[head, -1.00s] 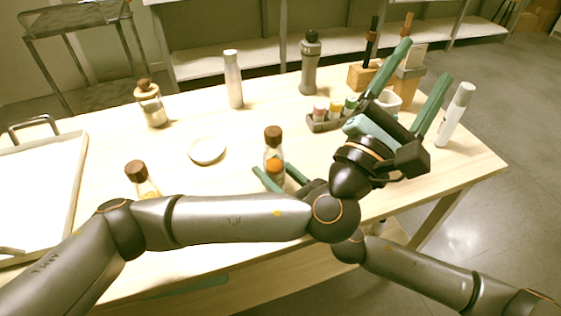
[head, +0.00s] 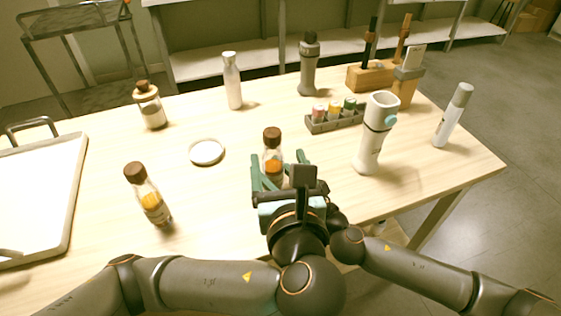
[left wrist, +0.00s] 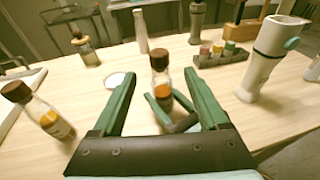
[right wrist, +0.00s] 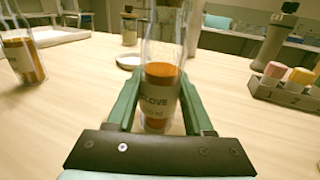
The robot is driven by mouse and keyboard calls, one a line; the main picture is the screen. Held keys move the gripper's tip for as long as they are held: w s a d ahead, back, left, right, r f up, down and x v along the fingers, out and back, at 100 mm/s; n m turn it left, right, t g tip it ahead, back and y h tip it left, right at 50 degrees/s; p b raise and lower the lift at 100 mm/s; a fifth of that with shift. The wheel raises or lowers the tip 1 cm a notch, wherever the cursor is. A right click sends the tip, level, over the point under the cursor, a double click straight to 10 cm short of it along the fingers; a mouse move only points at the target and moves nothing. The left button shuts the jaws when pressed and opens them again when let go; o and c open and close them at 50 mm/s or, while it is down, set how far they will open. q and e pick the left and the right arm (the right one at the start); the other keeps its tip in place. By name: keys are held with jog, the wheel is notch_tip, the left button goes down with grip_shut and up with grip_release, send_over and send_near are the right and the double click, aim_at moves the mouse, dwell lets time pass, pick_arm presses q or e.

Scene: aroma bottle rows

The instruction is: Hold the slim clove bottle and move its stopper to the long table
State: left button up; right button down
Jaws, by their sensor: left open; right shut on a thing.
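The slim clove bottle (head: 272,164) stands upright near the front middle of the wooden table (head: 220,195). It is clear glass with orange-brown contents; its label shows in the right wrist view (right wrist: 160,92). Its dark brown stopper (head: 272,134) sits in its neck, also seen in the left wrist view (left wrist: 160,58). My right gripper (right wrist: 160,88) is shut on the bottle's lower body; in the head view it is mostly hidden. My left gripper (head: 278,160) is open and empty on the near side of the bottle, its fingers pointing towards it, apart from the stopper.
A similar brown-stoppered bottle (head: 150,204) stands left, a stoppered jar (head: 150,108) behind it. A white dish (head: 207,152) lies between. A white pitcher (head: 370,145), a rack of small jars (head: 335,122) and a white spray bottle (head: 453,115) stand right. A white tray (head: 72,200) is far left.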

aim_at(270, 128)
pick_arm(q)
jog(key=x, duration=1.1)
jog(key=shift+w+r, duration=0.1)
jog(key=shift+w, duration=0.15)
jog(key=shift+c, duration=0.4)
grip_shut()
jog(key=shift+r, duration=0.2)
dwell(0.3)
jog(key=shift+r, duration=0.9)
jog(key=shift+r, duration=0.15)
notch_tip(270, 128, up, 4)
jog(key=shift+f, duration=0.15)
pick_arm(e)
jog(key=shift+c, duration=1)
grip_release()
